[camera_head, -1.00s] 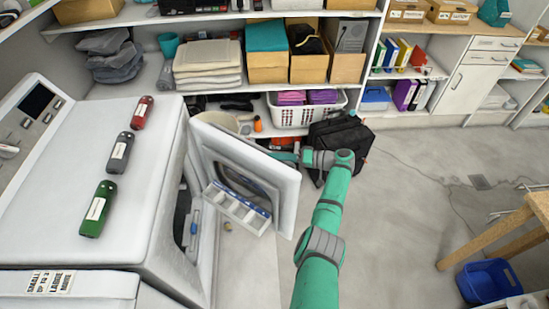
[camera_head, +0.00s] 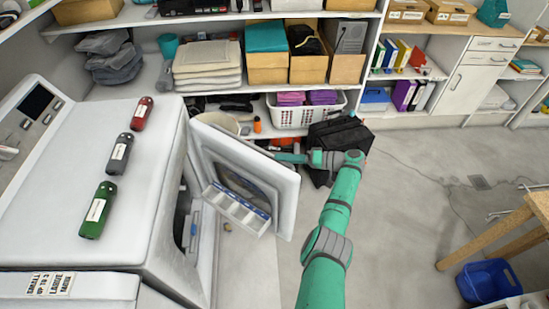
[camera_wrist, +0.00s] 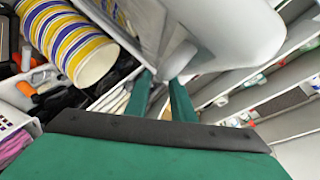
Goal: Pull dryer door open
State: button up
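The white dryer (camera_head: 150,200) stands at the left in the head view. Its door (camera_head: 285,190) stands ajar, swung well out to the right, with a dark oval pane and a pale tray with a blue edge on its inner side. My gripper (camera_head: 287,157) is at the far side of the door near its top edge, partly hidden there. In the wrist view, the two green fingers of my gripper (camera_wrist: 163,82) are apart, with their tips close to a pale rounded part of the door (camera_wrist: 178,60). Contact there is unclear.
Shelves behind hold boxes, folded cloths and a white basket (camera_head: 290,118). A black bag (camera_head: 335,145) lies on the floor behind my arm. A striped bin (camera_wrist: 75,45) is close in the wrist view. The floor right of the door is largely clear.

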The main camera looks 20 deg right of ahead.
jog(key=v, duration=0.7)
